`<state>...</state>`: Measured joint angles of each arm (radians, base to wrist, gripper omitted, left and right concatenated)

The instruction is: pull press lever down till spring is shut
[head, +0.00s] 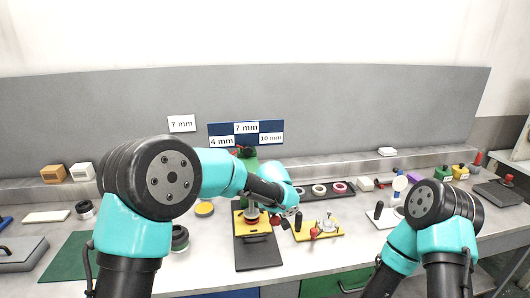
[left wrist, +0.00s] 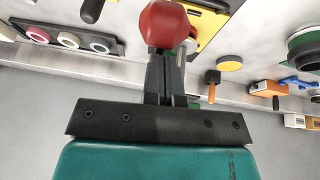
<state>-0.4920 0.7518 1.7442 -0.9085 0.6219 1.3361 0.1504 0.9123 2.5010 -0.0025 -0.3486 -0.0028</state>
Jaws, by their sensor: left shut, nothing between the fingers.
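The press shows in part in the head view, with a green column (head: 249,162) behind my left arm and a yellow base (head: 241,227) in front. My left gripper (left wrist: 167,65) shows in the left wrist view with its two dark fingers shut and nothing between them. A red knob (left wrist: 164,24), likely the lever's end, lies right at the fingertips and overlaps them in the picture. I cannot tell whether they touch. In the head view my left wrist and forearm hide most of the press, its spring and lever. My right gripper is out of view.
A black tray with rings (head: 342,188) lies right of the press. A yellow board (head: 300,235) with small parts is nearer. A green mat (head: 67,258) lies at left. A blue sign (head: 227,132) with mm labels stands behind. My right arm is folded at right.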

